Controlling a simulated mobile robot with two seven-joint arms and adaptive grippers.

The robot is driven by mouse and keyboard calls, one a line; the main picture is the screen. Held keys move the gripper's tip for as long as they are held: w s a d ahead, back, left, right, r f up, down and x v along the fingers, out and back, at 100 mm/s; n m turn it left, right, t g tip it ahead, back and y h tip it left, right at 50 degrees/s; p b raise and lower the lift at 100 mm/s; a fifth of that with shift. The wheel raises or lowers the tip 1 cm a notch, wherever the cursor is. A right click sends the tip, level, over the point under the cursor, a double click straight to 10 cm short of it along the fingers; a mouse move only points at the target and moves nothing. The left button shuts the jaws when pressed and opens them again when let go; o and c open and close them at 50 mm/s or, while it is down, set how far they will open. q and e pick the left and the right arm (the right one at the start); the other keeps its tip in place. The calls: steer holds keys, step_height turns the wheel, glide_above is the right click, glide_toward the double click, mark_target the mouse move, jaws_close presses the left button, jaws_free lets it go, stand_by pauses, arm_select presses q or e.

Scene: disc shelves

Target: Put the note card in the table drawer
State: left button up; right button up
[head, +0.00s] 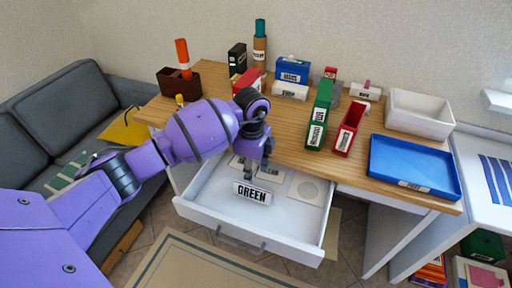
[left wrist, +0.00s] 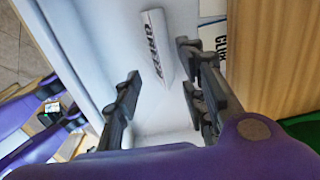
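The white note card (head: 252,193) with black "GREEN" lettering is inside the open white table drawer (head: 205,200), toward the middle. It looks like a folded tent card, with its lettered face toward the drawer front. In the left wrist view the card (left wrist: 157,48) lies ahead of the fingers, with a gap to each of them. My left gripper (head: 253,165) is over the drawer, just above and behind the card; its fingers (left wrist: 163,92) are spread and empty. My right gripper does not show.
The drawer also holds flat white cards, one with a circle (head: 308,190). The wooden desktop (head: 285,145) above carries a blue tray (head: 412,165), a white bin (head: 420,113), green and red holders and several small boxes. A grey sofa (head: 60,115) stands left.

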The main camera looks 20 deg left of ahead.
arm_select(q)
steer(key=shift+r, duration=1.65)
steer(key=shift+c, duration=0.2)
